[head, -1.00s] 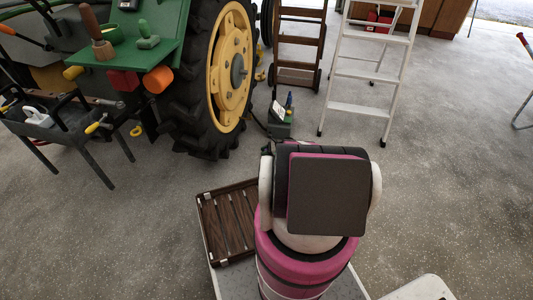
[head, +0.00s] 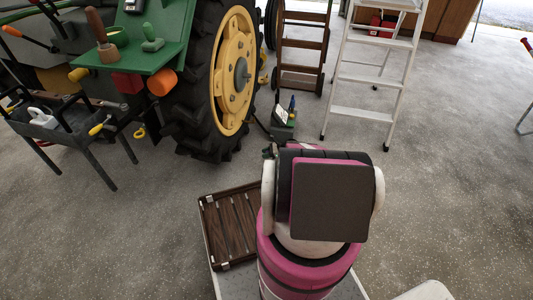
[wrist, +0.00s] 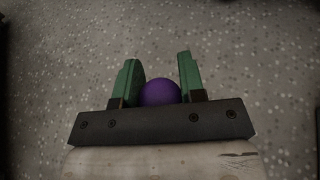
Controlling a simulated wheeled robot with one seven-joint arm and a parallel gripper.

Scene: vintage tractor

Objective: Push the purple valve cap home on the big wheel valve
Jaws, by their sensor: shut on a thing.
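The purple valve cap (wrist: 160,92) shows in the wrist view as a round ball between the two green fingers of my gripper (wrist: 158,80). My gripper is shut on it, over bare floor. The big wheel (head: 236,75) stands at the upper left of the head view, with a black tyre and a yellow rim. I cannot make out the valve on it. My gripper and the cap are hidden behind my own arm in the head view.
A green platform (head: 150,45) holding tools and a dark tool tray (head: 50,128) stand left of the wheel. Open floor lies between me and the wheel.

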